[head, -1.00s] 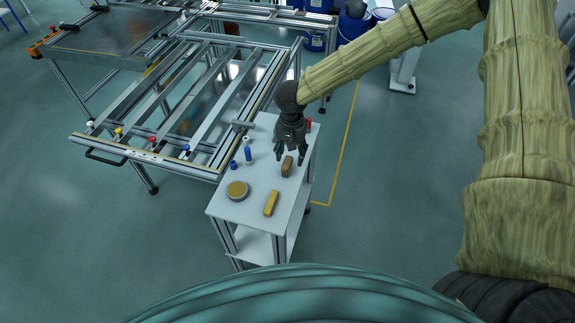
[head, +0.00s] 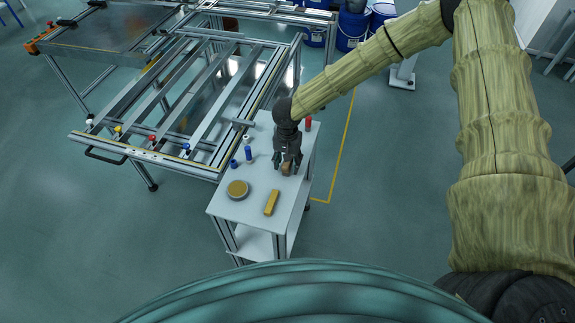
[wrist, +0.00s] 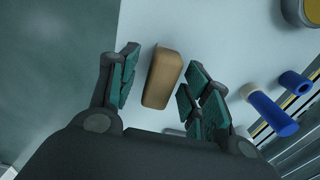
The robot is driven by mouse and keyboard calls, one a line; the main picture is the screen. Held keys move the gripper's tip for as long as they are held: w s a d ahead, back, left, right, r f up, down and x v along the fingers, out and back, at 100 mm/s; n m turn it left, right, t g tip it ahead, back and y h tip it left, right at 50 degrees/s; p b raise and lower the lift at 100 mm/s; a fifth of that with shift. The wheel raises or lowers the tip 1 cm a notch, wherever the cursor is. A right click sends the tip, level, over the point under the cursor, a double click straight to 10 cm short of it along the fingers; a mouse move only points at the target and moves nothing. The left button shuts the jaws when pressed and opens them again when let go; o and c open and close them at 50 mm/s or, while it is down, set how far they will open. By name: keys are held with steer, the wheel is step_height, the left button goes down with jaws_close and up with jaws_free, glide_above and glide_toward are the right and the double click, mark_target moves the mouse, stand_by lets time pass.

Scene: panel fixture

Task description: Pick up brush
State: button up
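The brush appears to be the brown, wooden-looking block (head: 287,169) on the white cart top (head: 240,208). In the head view my gripper largely hides it. In the wrist view the block (wrist: 162,77) lies between my fingers, with a gap showing on each side. My gripper (head: 288,166) points down over it, and its fingers (wrist: 163,85) are open. Bristles are not visible, and I cannot tell how far the fingertips reach down beside the block.
A yellow bar (head: 271,202) and a round tin with a yellowish top (head: 237,189) are nearer on the cart. A red cylinder (head: 308,123) stands behind. A metal frame table (head: 190,100) adjoins the cart's left side.

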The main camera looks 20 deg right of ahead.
jaws_close()
steer(key=shift+r, duration=0.1)
steer(key=shift+r, duration=0.55)
step_height(320, 180, up, 2)
steer(key=shift+w+r+b, duration=0.1)
steer(key=shift+b, duration=0.45)
steer(key=s+a+b, duration=0.1)
steer(key=s, duration=0.4)
steer(key=s+a+r+b, duration=0.1)
steer(key=s, duration=0.4)
steer(key=s+a+b, duration=0.1)
steer(key=s, duration=0.4)
steer(key=shift+s+a+r, duration=0.25)
steer(key=shift+s+a, duration=0.1)
steer(key=shift+s, duration=0.05)
steer(key=c, duration=0.8)
jaws_free()
steer(key=shift+w, duration=0.1)
